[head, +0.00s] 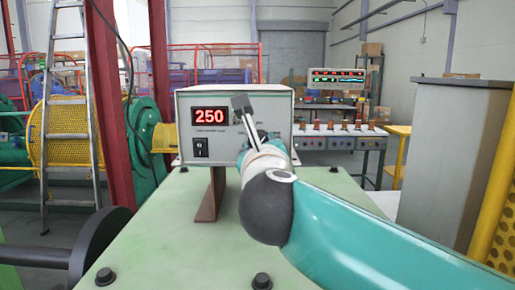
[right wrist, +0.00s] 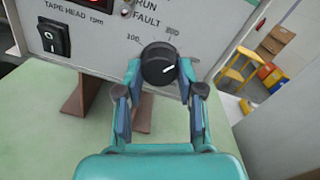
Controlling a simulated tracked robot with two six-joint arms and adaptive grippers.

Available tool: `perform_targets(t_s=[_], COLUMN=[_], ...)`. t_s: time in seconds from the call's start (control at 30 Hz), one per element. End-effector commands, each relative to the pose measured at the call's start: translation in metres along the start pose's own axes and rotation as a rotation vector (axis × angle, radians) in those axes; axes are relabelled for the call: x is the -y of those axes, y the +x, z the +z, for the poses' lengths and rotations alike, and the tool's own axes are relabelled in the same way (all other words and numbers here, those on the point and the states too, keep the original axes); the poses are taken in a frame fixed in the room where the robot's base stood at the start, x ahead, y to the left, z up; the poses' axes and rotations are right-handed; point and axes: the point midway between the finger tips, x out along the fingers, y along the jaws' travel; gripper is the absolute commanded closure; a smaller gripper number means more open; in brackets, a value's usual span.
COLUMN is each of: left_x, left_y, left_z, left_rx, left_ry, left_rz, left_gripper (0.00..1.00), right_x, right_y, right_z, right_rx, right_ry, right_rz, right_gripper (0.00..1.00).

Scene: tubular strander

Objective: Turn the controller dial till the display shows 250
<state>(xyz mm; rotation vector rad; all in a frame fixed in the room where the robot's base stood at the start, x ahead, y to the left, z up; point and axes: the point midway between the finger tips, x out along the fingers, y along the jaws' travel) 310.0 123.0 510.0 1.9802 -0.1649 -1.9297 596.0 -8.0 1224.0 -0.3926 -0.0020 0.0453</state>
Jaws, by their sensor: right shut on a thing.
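The controller (head: 184,108) is a light grey box on a brown bracket above a green plate. Its red display (head: 210,116) reads 250 in the head view. The black dial (right wrist: 159,65) with a white pointer mark is on its front panel in the right wrist view. The pointer aims to the upper right. My right gripper (right wrist: 160,74) is shut on the dial, with one finger on each side of it. In the head view my right arm and gripper (head: 252,124) cover the dial. My left gripper is not in view.
A black rocker switch (head: 201,148) sits below the display. The green plate (head: 165,230) has bolts near its front edge. A grey cabinet (head: 446,160) stands at the right. A ladder (head: 68,110) and a red post (head: 108,100) stand at the left.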

Motion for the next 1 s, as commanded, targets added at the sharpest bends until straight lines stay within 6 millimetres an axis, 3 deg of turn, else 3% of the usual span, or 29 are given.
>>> perform_targets(t_s=[0.07,0.1,0.23,0.67,1.0], left_x=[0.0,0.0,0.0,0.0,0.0], left_y=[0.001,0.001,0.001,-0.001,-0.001], left_z=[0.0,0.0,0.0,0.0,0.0], left_rx=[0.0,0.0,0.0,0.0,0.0], left_ry=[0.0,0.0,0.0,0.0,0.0], left_rz=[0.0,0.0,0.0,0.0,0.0], left_gripper=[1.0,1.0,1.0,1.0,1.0], right_x=[-0.004,-0.004,-0.003,-0.001,-0.002], right_y=[0.001,0.001,0.001,-0.008,-0.068], right_z=[-0.006,-0.006,-0.005,-0.001,-0.001], right_rx=[-0.013,-0.014,-0.01,-0.002,-0.001], right_ry=[-0.003,-0.003,-0.003,-0.002,-0.001], right_rz=[0.004,0.005,0.004,0.003,0.006], right_gripper=[0.97,0.56,0.37,0.37,0.37])
